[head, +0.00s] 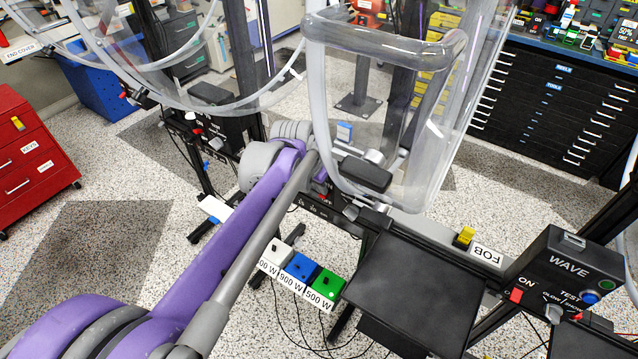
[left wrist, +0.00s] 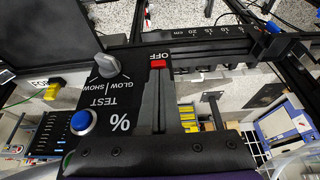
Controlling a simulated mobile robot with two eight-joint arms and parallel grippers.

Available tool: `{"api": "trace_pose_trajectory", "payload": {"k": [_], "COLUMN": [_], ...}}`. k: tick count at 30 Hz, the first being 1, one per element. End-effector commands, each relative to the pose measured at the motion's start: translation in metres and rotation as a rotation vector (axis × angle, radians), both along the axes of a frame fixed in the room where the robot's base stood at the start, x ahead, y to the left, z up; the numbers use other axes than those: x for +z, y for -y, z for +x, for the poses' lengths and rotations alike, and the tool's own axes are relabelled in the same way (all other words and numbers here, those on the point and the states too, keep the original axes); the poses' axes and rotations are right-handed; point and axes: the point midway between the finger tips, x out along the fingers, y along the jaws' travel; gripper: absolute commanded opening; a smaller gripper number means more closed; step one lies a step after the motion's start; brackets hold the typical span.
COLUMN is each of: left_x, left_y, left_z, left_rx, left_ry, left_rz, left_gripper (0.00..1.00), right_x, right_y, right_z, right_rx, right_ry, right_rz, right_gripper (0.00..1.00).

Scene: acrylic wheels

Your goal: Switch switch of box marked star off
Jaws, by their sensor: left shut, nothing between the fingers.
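No star mark is readable in either view. In the left wrist view a dark box (left wrist: 95,98), seen upside down, carries a percent sign, a blue TEST button (left wrist: 84,121), a grey GLOW/SHOW knob (left wrist: 106,66) and a red switch (left wrist: 157,63) beside the word OFF. My left gripper (left wrist: 153,82) is shut and empty, its dark fingers pointing toward the red switch; contact cannot be told. In the head view my purple arm reaches to the centre, and the left gripper (head: 328,188) is largely hidden there. My right gripper is not in view.
A box marked WAVE (head: 568,268) stands at the right with a red switch (head: 516,295) by ON. Clear acrylic guards (head: 385,45) rise around the arm's end. A black plate (head: 415,290), white, blue and green blocks (head: 302,268) and a red cabinet (head: 30,160) surround it.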

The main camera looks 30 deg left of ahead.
Motion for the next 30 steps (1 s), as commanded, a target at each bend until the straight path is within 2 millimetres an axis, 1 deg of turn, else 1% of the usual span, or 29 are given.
{"api": "trace_pose_trajectory", "payload": {"k": [10, 30], "left_x": [-0.0001, -0.0051], "left_y": [0.0000, -0.0005], "left_z": [-0.0008, -0.0068], "left_rx": [0.001, 0.000], "left_ry": [0.009, 0.127], "left_rz": [-0.001, -0.011], "left_gripper": [0.00, 0.00], "right_x": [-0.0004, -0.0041], "right_y": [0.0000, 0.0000], "right_z": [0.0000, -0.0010], "right_rx": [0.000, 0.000], "right_ry": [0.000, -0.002], "right_rz": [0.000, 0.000], "right_gripper": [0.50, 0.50]}}
